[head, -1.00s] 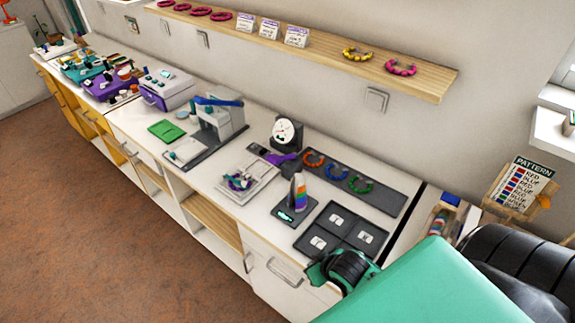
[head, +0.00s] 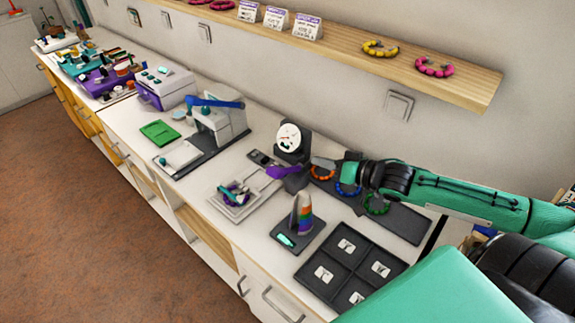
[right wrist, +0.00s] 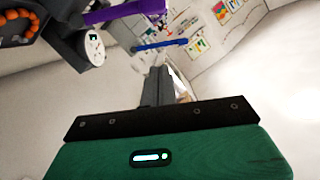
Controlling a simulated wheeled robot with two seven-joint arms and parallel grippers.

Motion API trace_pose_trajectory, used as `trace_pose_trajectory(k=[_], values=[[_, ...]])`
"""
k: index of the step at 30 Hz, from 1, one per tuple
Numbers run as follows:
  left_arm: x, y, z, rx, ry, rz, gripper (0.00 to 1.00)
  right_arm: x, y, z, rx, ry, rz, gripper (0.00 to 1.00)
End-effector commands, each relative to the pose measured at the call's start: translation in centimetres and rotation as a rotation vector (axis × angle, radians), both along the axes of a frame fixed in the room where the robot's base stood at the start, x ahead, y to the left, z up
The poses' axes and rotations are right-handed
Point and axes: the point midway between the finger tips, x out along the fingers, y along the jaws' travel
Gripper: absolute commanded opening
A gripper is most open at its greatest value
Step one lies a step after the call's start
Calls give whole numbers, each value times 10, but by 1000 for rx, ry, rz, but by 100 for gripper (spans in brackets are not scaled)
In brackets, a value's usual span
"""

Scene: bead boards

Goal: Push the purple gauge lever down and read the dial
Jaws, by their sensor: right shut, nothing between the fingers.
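The gauge stands at the back of the counter, with a white round dial (head: 289,138) on a dark stand. Its purple lever (head: 283,172) sticks out low on the stand, roughly level. In the right wrist view the lever (right wrist: 112,12) crosses the top, above the dial (right wrist: 95,48). The dial reading is too small to tell. My right gripper (head: 321,162) is shut and empty, just right of the gauge stand. In its wrist view the shut fingers (right wrist: 157,82) show apart from the lever. My left gripper is out of view.
Bead rings lie on a dark board (head: 400,220) under my right forearm. A rainbow cone (head: 303,214) and a dark compartment tray (head: 330,255) stand in front. A small tray (head: 228,205) and a blue-handled press (head: 215,122) are left of the gauge. A shelf (head: 440,75) hangs above.

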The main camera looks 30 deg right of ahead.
Motion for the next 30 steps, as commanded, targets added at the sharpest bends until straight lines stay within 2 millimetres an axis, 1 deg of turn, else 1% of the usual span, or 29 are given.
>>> trace_pose_trajectory(k=[9, 23, 30], values=[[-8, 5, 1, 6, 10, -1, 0, 14, 6, -2, 2, -2, -1, 0], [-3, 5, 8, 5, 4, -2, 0, 47, 23, -9, 0, -1, -1, 0], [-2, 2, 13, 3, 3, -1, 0, 67, 33, -13, 0, -2, 0, 0]])
